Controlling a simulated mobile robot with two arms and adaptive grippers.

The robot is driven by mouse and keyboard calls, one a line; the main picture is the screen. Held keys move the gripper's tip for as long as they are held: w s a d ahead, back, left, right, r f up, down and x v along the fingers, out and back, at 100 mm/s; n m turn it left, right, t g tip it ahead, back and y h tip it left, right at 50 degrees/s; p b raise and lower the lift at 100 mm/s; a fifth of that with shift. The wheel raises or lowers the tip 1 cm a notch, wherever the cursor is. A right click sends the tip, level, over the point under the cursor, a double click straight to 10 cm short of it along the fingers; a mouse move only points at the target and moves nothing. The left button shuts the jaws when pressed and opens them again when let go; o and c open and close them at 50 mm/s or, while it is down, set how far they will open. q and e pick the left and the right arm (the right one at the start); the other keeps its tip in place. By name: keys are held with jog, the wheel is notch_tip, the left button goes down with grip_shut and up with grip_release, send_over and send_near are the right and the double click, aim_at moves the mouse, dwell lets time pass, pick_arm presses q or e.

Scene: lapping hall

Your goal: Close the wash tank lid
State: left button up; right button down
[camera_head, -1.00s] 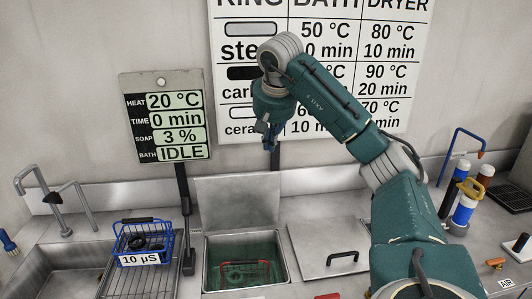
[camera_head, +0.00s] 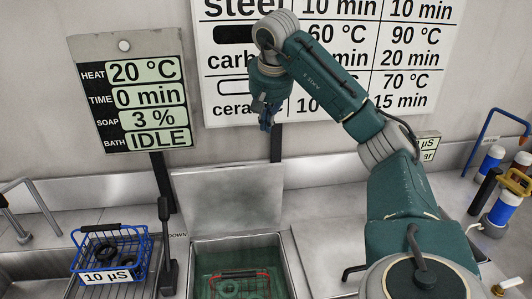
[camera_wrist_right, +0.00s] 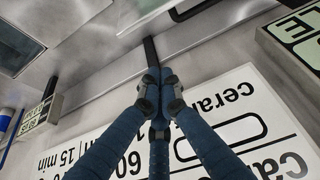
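The wash tank lid (camera_head: 228,212) is a grey metal plate standing open, upright at the rear of the tank. The wash tank (camera_head: 204,258) below it holds green liquid and a basket with a red rim and dark handle (camera_head: 238,274). My right gripper (camera_head: 266,122) hangs in the air in front of the wall, above the lid and apart from it. In the right wrist view its blue fingers (camera_wrist_right: 158,84) come together at the tips with nothing visible between them. My left gripper is not in view.
A flat closed cover (camera_head: 325,245) lies right of the tank. A dark lever (camera_head: 167,250) stands left of it, beside a blue basket (camera_head: 110,254) labelled 10 µS. The bath panel (camera_head: 133,98) reads IDLE. Bottles (camera_head: 490,165) stand at the right.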

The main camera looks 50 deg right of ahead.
notch_tip(320, 180, down, 10)
jog(key=shift+w+d+f+p, duration=0.15)
jog(key=shift+w+d+p, duration=0.1)
jog(key=shift+p, duration=0.2)
dwell(0.4)
jog(key=shift+f, duration=0.1)
